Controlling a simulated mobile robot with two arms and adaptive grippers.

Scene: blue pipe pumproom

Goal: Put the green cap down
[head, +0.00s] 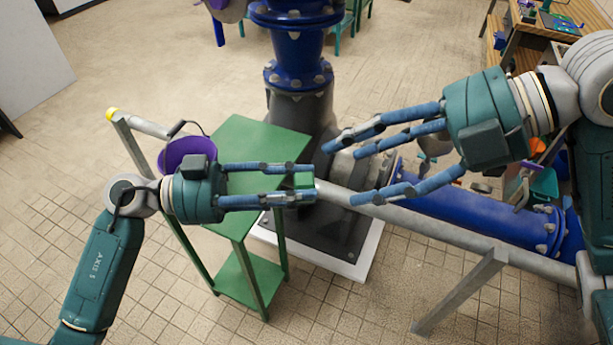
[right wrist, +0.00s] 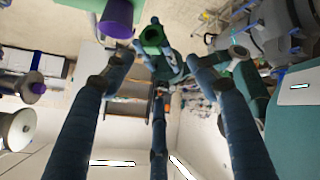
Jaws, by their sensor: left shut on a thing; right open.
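The green cap (head: 303,180) is a small piece between the fingertips of my left gripper (head: 309,184). That gripper is shut on it, in front of the grey pump body and beside the green table's right edge. In the right wrist view the cap (right wrist: 152,36) shows as a green ring with a dark opening. My right gripper (head: 340,172) is open and empty, its three blue fingers pointing left towards the cap and apart from it. The cap's side edges are partly hidden by the left fingers.
A green table (head: 262,136) with a lower shelf stands beneath my left gripper; its visible top is bare. A purple bucket (head: 190,150) is at its left. A grey rail (head: 440,228) crosses in front of the blue pipe (head: 480,216). A cluttered wooden bench (head: 528,40) stands back right.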

